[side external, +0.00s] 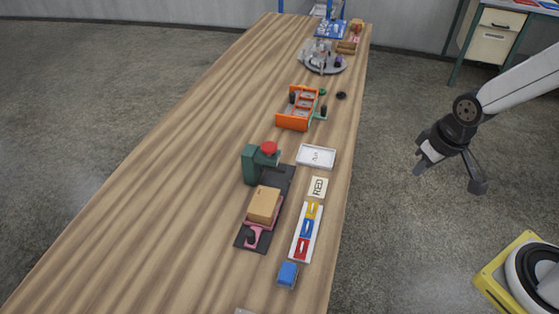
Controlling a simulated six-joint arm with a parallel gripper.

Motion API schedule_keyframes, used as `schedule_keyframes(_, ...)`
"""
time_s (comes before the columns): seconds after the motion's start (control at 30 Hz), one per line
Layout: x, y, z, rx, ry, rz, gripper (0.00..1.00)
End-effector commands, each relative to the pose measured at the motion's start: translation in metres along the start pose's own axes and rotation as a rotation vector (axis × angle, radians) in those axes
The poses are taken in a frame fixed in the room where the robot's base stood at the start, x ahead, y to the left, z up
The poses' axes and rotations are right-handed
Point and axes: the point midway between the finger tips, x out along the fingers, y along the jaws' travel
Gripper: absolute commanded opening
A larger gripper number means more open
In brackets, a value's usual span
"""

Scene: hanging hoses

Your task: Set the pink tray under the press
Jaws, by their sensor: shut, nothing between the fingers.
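The pink tray (262,229) lies on a long dark plate (279,178) on the wooden table, toward the near side of the press. A tan block (264,205) sits on the tray. A black knob (250,237) stands at the tray's near end. The press (256,164) is dark green with a red top, at the far end of the plate. A bare stretch of plate shows between tray and press. My gripper (422,163) is shut and empty, off the table's right edge, well right of the tray and apart from everything.
Right of the plate are a white tray (316,156), a "RED" card (318,187), a holder with coloured pieces (293,241) and a blue block (288,274). An orange rack (298,108) stands farther back. The table's left side (150,200) is clear.

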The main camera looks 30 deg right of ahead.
Motion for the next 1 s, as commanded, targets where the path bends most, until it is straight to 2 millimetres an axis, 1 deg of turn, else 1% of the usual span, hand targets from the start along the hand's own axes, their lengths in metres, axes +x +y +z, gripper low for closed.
schedule_keyframes(0.23, 0.0, 0.0, 0.0, 0.0, 0.0, 0.0, 0.0)
schedule_keyframes(0.27, 0.0, 0.0, 0.0, 0.0, 0.0, 0.0, 0.03)
schedule_keyframes(0.3, 0.0, 0.0, 0.0, 0.0, 0.0, 0.0, 0.16)
schedule_keyframes(0.37, 0.0, -0.001, -0.001, 0.002, 0.0, -0.001, 0.35)
schedule_keyframes(0.4, 0.0, -0.002, -0.002, 0.004, -0.001, -0.001, 0.48)
schedule_keyframes(0.47, 0.001, -0.004, -0.006, 0.01, -0.003, -0.003, 0.67)
schedule_keyframes(0.5, 0.002, -0.006, -0.008, 0.018, -0.006, -0.004, 0.68)
schedule_keyframes(0.57, 0.004, -0.01, -0.015, 0.034, -0.011, -0.007, 0.68)
schedule_keyframes(0.67, 0.008, -0.022, -0.03, 0.073, -0.025, -0.013, 0.68)
schedule_keyframes(0.73, 0.013, -0.033, -0.042, 0.11, -0.037, -0.018, 0.68)
schedule_keyframes(0.87, 0.023, -0.062, -0.068, 0.192, -0.065, -0.023, 0.68)
schedule_keyframes(1.0, 0.038, -0.099, -0.092, 0.287, -0.097, -0.022, 0.68)
